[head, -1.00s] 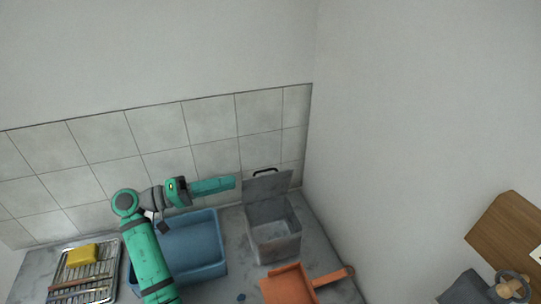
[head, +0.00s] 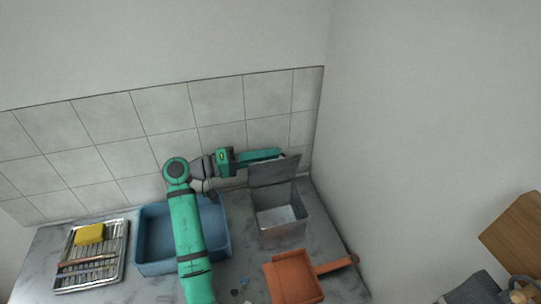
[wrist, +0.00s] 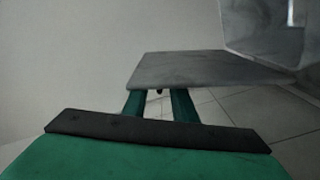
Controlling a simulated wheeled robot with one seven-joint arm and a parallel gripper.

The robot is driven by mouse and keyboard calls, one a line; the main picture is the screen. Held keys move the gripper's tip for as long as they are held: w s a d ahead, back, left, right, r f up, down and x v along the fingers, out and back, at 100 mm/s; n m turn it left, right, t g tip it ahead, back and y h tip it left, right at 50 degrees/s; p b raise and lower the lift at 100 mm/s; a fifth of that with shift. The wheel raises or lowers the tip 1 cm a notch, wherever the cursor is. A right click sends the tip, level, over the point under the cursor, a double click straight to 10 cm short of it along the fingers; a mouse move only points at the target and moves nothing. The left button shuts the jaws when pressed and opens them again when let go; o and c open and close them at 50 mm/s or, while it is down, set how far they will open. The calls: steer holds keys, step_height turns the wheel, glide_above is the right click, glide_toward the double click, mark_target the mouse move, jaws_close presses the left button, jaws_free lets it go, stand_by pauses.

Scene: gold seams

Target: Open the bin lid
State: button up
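The grey metal bin (head: 281,227) stands on the counter near the right wall, with its inside visible. Its flat grey lid (head: 276,172) is raised at the bin's back edge, close to upright. My gripper (head: 262,155) reaches in from the left behind the lid's upper part. In the wrist view the lid (wrist: 205,70) crosses in front of my fingers (wrist: 158,103), which stand apart with a gap between them. The fingertips are hidden by the lid. A small dark piece shows in the gap; I cannot tell whether it is the lid's handle.
A blue basin (head: 155,240) stands left of the bin, below my arm. An orange dustpan (head: 293,277) lies in front of the bin. A rack (head: 88,272) with a yellow sponge (head: 90,234) is at the left. The tiled wall is close behind the lid.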

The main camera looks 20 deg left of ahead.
steer(key=shift+w+d, duration=0.2)
steer(key=shift+d, duration=0.1)
steer(key=shift+c, duration=0.6)
jaws_close()
steer(key=shift+f, duration=0.15)
stand_by(0.6)
